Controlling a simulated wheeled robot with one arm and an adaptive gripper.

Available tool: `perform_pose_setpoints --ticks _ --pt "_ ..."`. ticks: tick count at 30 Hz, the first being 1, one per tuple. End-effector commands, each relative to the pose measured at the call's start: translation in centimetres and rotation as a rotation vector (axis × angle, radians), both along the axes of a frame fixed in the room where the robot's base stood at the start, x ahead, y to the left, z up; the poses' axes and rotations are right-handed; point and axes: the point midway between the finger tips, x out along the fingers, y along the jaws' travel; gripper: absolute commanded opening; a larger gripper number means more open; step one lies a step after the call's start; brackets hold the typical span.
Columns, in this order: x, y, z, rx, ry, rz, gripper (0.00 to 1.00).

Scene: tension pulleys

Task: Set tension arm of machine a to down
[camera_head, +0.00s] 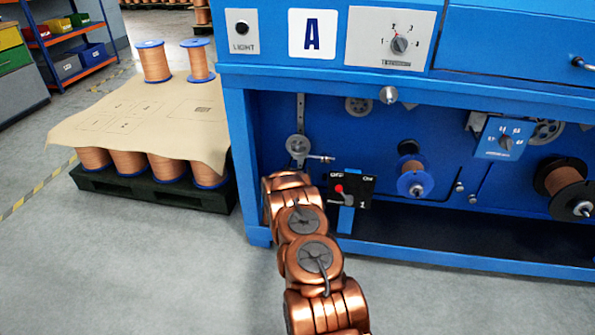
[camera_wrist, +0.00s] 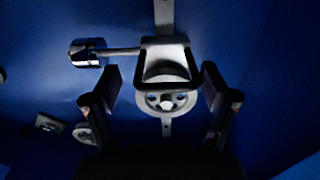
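Machine a (camera_head: 262,90) is the blue machine with the "A" plate. Its tension arm shows as a grey pulley (camera_head: 298,147) on a vertical rail, with a short rod and knob (camera_head: 328,159) pointing right. In the wrist view the pulley (camera_wrist: 167,101) is in the middle, and the rod with its knob (camera_wrist: 84,52) points left. My gripper (camera_wrist: 161,85) is open, with one dark finger on each side of the pulley in the picture. I see no clear contact; depth is hard to tell. In the head view my arm hides the gripper.
A black switch box (camera_head: 350,190) with a red light and lever sits right of my arm. A blue spool (camera_head: 415,180) and a dial box (camera_head: 500,138) are further right. A pallet (camera_head: 150,187) of copper spools stands left. The floor in front is clear.

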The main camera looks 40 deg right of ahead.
Motion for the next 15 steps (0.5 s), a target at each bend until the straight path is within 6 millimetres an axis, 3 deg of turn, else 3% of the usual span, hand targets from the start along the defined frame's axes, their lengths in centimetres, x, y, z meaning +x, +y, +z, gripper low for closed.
perform_pose_setpoints --ticks 15 --pt "-0.04 0.24 0.1 -0.001 0.0 0.003 0.82"
